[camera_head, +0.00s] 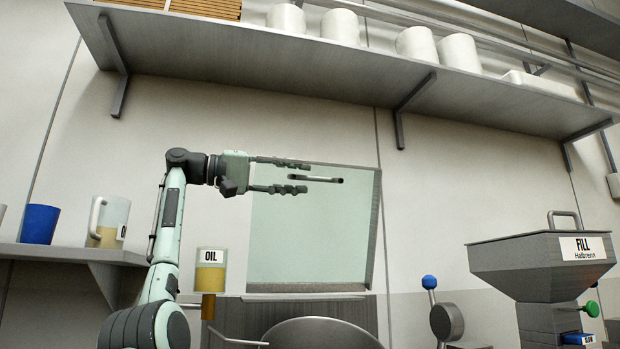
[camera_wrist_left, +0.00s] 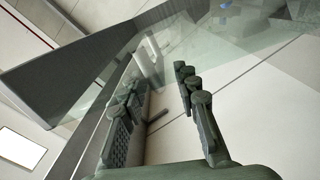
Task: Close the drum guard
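The drum guard (camera_head: 310,235) is a clear greenish panel with grey side edges, standing raised behind and above the round metal drum (camera_head: 320,335). A dark bar handle (camera_head: 330,180) lies across its upper part. My left gripper (camera_head: 303,177) is open in front of the panel, its two fingers pointing right, one above the other. The handle's left end is close to the fingertips; I cannot tell whether they touch. In the left wrist view the open fingers (camera_wrist_left: 160,95) are empty, with the see-through panel (camera_wrist_left: 200,40) beyond them. My right gripper is not in view.
A metal shelf (camera_head: 250,55) with white canisters runs above. A FILL hopper (camera_head: 540,265) stands at the right. An OIL container (camera_head: 210,270), a jug (camera_head: 110,222) and a blue cup (camera_head: 40,224) are at the left.

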